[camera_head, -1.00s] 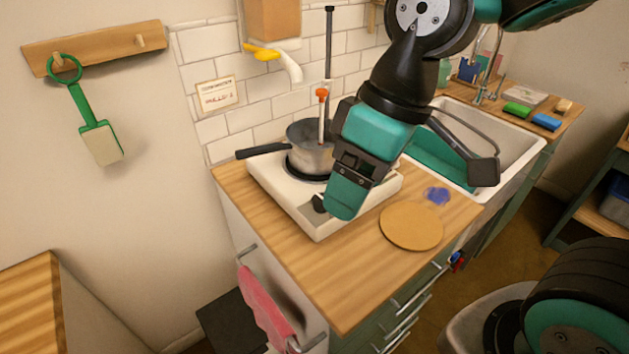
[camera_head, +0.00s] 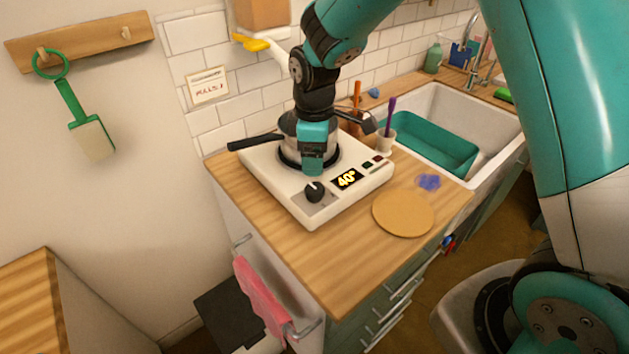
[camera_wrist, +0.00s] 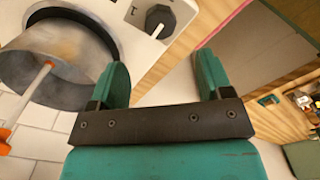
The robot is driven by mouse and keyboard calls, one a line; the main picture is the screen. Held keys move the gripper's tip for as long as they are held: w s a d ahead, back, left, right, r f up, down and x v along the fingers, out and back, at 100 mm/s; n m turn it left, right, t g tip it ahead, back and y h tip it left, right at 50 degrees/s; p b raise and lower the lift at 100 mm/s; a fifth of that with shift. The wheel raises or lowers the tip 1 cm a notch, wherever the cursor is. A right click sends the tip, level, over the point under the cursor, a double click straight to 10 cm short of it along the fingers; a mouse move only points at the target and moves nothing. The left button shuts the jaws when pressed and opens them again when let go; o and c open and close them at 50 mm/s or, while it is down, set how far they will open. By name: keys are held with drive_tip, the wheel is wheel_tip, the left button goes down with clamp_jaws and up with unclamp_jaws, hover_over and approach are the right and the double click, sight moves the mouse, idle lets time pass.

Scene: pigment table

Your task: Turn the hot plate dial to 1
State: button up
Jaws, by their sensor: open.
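The white hot plate (camera_head: 283,185) stands on the wooden counter, with a lit display (camera_head: 345,179) reading 40°. Its black dial (camera_head: 314,191) is at the front left corner of the plate, with a pale pointer mark. The dial also shows in the wrist view (camera_wrist: 160,21), beyond the fingertips, with small printed marks beside it; I cannot tell the exact setting. My gripper (camera_head: 312,172) is behind the dial, in front of the pot, and apart from the dial. In the wrist view its two fingers are spread with nothing between them (camera_wrist: 163,72).
A metal pot (camera_head: 291,124) with a black handle sits on the burner, partly hidden by my arm. A round cork-coloured mat (camera_head: 403,213) and a blue crumpled thing (camera_head: 429,182) lie right of the plate. A cup (camera_head: 384,141) stands behind. The front counter is clear.

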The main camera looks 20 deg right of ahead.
sight(314, 187)
wheel_tip(314, 187, down, 9)
drive_tip(key=shift+r+p, duration=0.1)
drive_tip(key=shift+p, duration=0.7)
drive_tip(key=c, duration=0.9)
